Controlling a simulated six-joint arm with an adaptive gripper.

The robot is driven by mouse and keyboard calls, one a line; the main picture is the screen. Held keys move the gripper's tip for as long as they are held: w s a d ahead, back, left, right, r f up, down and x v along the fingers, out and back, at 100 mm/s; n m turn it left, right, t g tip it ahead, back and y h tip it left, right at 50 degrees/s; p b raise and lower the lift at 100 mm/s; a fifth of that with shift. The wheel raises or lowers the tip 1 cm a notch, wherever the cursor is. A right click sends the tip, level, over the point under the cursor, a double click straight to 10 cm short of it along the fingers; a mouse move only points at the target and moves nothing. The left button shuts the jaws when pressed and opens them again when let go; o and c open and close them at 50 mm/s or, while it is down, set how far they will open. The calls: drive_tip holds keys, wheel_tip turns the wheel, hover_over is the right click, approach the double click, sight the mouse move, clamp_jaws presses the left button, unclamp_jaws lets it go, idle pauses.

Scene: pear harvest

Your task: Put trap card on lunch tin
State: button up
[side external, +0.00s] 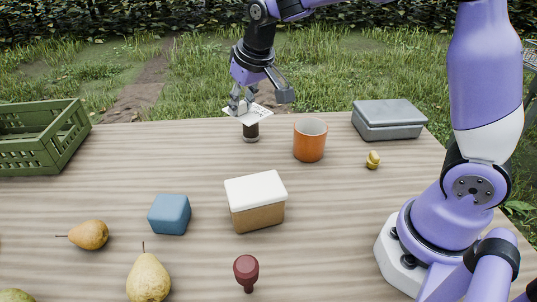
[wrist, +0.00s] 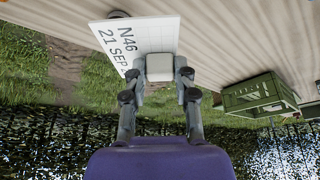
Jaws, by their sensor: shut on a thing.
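The trap card (side external: 255,115) is a thin white card, held tilted above the far part of the table in the side view. In the wrist view the card (wrist: 138,38) shows a grid and the print "N46 21 SEP". My gripper (side external: 243,106) is shut on the card, and its fingertips (wrist: 160,70) meet at a pale block at the card's edge. The lunch tin (side external: 388,130) is a grey lidded box at the table's far right, closed, with a bare lid. The card is well to its left, apart from it.
A small dark jar (side external: 250,133) stands just below the card. A white-lidded box (side external: 256,205), blue block (side external: 169,215), pears (side external: 148,278) and green crate (side external: 62,150) lie elsewhere.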

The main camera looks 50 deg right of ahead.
drive_tip(key=s+d+r+m+g+h, duration=0.1)
drive_tip(key=s+d+m+h, duration=0.1)
drive_tip(key=d+m, duration=0.45)
drive_tip(key=s+d+r+m+h, duration=0.1)
drive_tip(key=s+d+r+m, duration=0.15)
drive_tip(key=d, duration=0.65)
drive_tip(key=m+g+h, duration=0.1)
drive_tip(key=m+g, duration=0.2)
drive_tip(key=m, duration=0.5)
hover_over(385, 106)
drive_tip(key=a, duration=0.2)
wheel_tip(385, 106, down, 5)
drive_tip(key=shift+w, duration=0.15)
drive_tip(key=shift+d+f, duration=0.2)
drive_tip(key=shift+d, duration=0.05)
drive_tip(key=shift+s+d+f, duration=0.1)
drive_tip(key=shift+s+f, duration=0.1)
drive_tip(key=shift+f, duration=1.85)
drive_tip(key=o, duration=0.7)
drive_tip(key=shift+f, duration=0.15)
drive_tip(key=shift+o, duration=0.2)
